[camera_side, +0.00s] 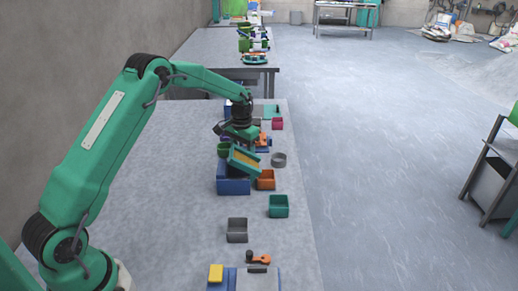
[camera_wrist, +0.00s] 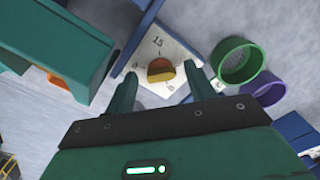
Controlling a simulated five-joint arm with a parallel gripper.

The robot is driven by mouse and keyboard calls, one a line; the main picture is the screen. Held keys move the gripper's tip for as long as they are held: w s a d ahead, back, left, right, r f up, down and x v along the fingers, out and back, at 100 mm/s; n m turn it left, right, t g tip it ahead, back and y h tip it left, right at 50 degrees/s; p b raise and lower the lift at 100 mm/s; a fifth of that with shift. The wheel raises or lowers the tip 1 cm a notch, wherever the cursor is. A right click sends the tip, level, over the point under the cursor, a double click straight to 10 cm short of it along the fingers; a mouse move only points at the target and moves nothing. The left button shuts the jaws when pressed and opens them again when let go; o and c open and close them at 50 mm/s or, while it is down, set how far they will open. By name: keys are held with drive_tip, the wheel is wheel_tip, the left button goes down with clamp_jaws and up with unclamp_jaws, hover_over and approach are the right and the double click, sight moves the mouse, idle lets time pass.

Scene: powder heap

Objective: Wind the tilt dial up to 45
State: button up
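The tilt dial (camera_wrist: 160,70) shows in the wrist view as a round orange-red and yellow knob on a white plate (camera_wrist: 178,45). The number 15 is printed above it, with smaller marks at its lower left and lower right; I see no 45. My gripper (camera_wrist: 163,86) is open, with one finger on each side of the knob and gaps between. In the side view my gripper (camera_side: 238,138) is low over the bench behind a tilted green tray (camera_side: 235,163) with yellow-orange contents. The tray sits over a blue box (camera_side: 233,186). I cannot pick out the dial there.
The bench's left side is clear.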

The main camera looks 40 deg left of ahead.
drive_tip(key=shift+r, duration=3.9)
drive_tip(key=c, duration=0.5)
drive_tip(key=n, duration=0.4)
drive_tip(key=shift+a, duration=0.2)
drive_tip(key=n, duration=0.4)
drive_tip(key=shift+a, duration=0.15)
drive_tip(key=n, duration=0.4)
drive_tip(key=shift+w+a+n, duration=0.1)
drive_tip(key=shift+n, duration=0.2)
drive_tip(key=n, duration=0.5)
drive_tip(key=shift+a, duration=0.2)
